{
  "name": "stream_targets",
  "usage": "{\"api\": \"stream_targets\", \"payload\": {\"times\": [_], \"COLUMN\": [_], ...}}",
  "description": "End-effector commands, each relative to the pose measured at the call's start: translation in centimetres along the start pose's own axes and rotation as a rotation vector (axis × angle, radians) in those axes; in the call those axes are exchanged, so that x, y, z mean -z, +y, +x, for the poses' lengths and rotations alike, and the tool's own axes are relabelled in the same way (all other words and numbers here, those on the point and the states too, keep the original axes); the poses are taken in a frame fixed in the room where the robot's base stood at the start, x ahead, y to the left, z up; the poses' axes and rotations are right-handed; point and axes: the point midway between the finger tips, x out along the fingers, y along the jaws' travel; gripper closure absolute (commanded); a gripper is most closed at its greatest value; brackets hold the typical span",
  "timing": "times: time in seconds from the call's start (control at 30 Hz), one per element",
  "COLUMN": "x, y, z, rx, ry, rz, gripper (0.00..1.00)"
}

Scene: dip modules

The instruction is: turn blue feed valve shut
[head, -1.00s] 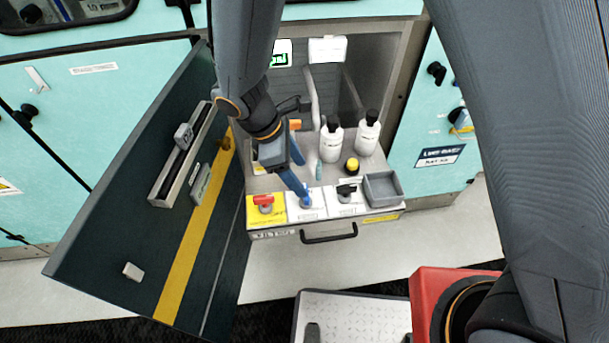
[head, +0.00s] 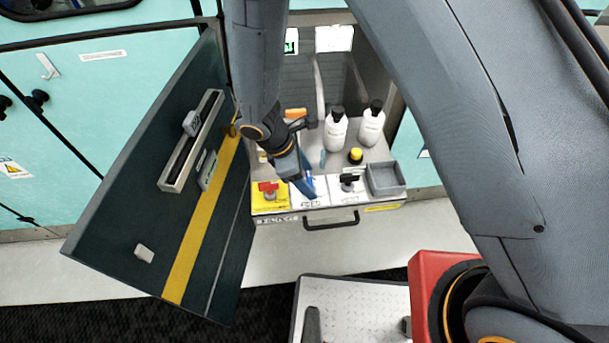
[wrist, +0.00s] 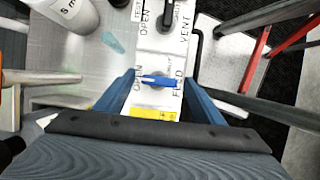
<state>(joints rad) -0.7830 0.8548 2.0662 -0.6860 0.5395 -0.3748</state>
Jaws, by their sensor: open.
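The blue feed valve (wrist: 158,81) sits on a white plate in the wrist view. Its handle lies across the picture, with one end toward the OPEN lettering and the other toward FEED. My gripper (wrist: 159,92) is open, with one blue finger on each side of the handle. I cannot tell whether a finger touches it. In the head view my gripper (head: 305,184) is over the middle white plate of the drawer front, and the blue valve (head: 310,181) is mostly hidden by a finger.
A red valve (head: 268,187) on a yellow plate is left, and a black vent valve (head: 348,179) right. A grey tray (head: 386,192) is farther right. White bottles (head: 335,132) stand behind. The open dark door (head: 150,200) is close on the left.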

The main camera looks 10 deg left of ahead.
Motion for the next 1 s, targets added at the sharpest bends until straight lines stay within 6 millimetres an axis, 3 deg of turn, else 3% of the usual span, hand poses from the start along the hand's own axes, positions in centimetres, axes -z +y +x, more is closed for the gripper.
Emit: {"api": "stream_targets", "payload": {"times": [0.17, 0.4, 0.47, 0.77, 1.0], "x": [0.1, 0.1, 0.7, -0.1, -0.3], "y": [0.0, 0.0, 0.1, 0.0, 0.1], "z": [0.0, 0.0, -0.3, 0.0, 0.1], "rx": [-0.001, 0.000, -0.001, 0.019, 0.077], "ry": [0.000, 0.000, 0.000, -0.002, -0.006], "rz": [-0.001, -0.001, -0.002, 0.044, 0.181], "gripper": [0.39, 0.79, 0.79, 0.79, 0.79]}}
